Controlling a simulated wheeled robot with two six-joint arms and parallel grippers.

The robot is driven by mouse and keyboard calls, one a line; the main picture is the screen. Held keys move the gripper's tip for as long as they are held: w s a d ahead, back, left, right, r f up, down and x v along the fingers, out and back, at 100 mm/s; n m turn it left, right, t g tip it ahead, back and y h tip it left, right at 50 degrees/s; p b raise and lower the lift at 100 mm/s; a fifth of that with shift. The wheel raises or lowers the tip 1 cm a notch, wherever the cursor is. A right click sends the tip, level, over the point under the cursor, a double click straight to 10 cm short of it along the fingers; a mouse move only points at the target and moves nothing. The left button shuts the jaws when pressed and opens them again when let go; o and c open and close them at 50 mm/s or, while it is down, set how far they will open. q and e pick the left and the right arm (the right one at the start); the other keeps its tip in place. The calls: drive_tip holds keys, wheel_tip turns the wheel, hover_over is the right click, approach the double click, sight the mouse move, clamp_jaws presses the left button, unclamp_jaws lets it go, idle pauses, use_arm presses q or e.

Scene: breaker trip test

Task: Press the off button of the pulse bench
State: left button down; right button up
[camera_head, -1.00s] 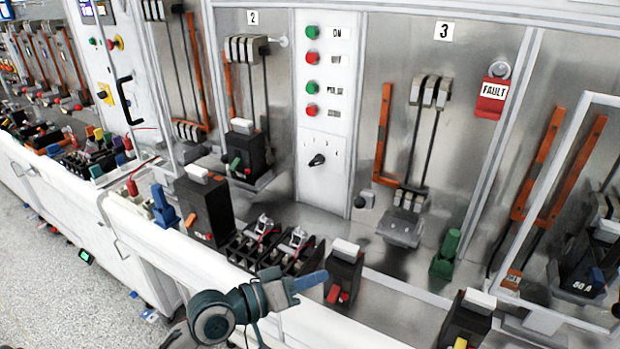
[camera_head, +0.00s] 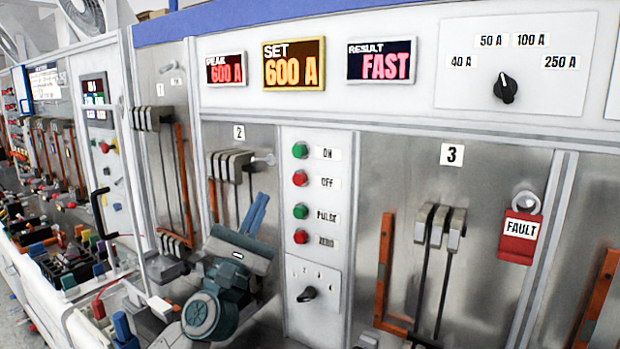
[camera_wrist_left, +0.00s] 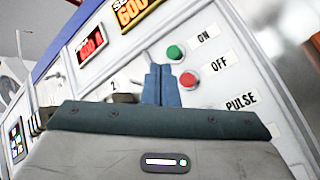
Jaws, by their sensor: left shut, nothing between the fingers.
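The red off button (camera_head: 300,178) sits on the white panel strip beside its OFF label, second from the top. The green ON button (camera_head: 300,150) is above it; the green PULSE button (camera_head: 301,212) and red ZERO button (camera_head: 301,236) are below. My left gripper (camera_head: 259,207) is shut and empty, its blue fingers pointing up toward the panel, left of and lower than the off button. In the left wrist view the fingers (camera_wrist_left: 161,84) show just left of the off button (camera_wrist_left: 188,80). A gap to the panel cannot be judged there. My right gripper is not in view.
A rotary selector (camera_head: 307,294) is below the buttons. Displays above read SET 600 A (camera_head: 294,64) and RESULT FAST (camera_head: 381,61). A red FAULT tag (camera_head: 520,237) hangs at bay 3. Breaker rods and clamps stand in bay 2 behind my gripper.

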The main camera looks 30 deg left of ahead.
sight(299, 179)
use_arm(q)
drive_tip(key=w, duration=0.8)
drive_tip(key=shift+w+r+n+p, duration=0.25)
drive_tip(key=shift+r+n+p, duration=0.1)
drive_tip(key=shift+n+p, duration=0.1)
drive_tip(key=shift+d, duration=0.1)
idle(2.1)
drive_tip(key=shift+w, duration=0.45)
drive_tip(key=shift+w, duration=0.45)
idle(0.6)
drive_tip(key=shift+s, duration=0.95)
drive_tip(key=shift+p, duration=0.3)
